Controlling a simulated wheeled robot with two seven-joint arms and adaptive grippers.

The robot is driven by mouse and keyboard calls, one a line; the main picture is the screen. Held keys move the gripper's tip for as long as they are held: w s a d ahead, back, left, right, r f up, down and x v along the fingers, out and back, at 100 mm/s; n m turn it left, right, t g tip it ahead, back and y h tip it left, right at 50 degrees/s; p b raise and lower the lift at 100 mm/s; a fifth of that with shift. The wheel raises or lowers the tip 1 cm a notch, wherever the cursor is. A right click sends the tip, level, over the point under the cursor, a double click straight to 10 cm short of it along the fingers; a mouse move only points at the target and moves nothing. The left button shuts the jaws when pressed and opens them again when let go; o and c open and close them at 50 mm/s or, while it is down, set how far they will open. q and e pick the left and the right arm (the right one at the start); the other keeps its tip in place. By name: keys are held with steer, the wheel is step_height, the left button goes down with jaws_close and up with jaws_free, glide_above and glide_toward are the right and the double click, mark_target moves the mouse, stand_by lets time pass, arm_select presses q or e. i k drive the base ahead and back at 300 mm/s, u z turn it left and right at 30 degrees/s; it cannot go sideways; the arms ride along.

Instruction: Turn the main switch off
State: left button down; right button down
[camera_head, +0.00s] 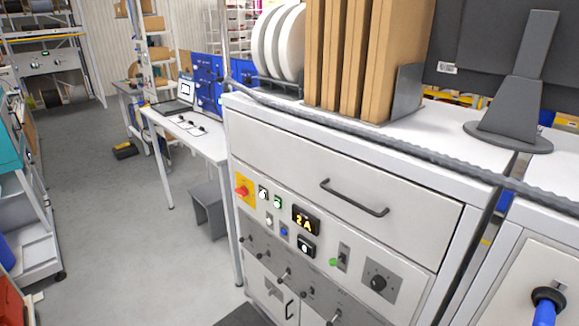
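The main switch (242,190) looks like a red rotary knob on a yellow plate, at the left end of the control panel on the white cabinet (290,160). Its exact turn angle is too small to tell. Small round buttons sit between the switch and the display, and a green-tipped lever (336,262) and a black rotary knob (378,283) sit further right. Neither of my grippers is in view.
A drawer with a dark handle (353,197) is above the panel. A grey cable (380,142) runs along the cabinet's top edge. Cardboard sheets (345,55) and white discs (280,42) stand on top. A table with a laptop (178,98) is behind left. The grey floor (110,200) left is largely clear.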

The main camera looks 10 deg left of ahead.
mark_target(244, 191)
steer(key=u, duration=0.95)
steer(key=i, duration=1.1)
steer(key=z, duration=0.65)
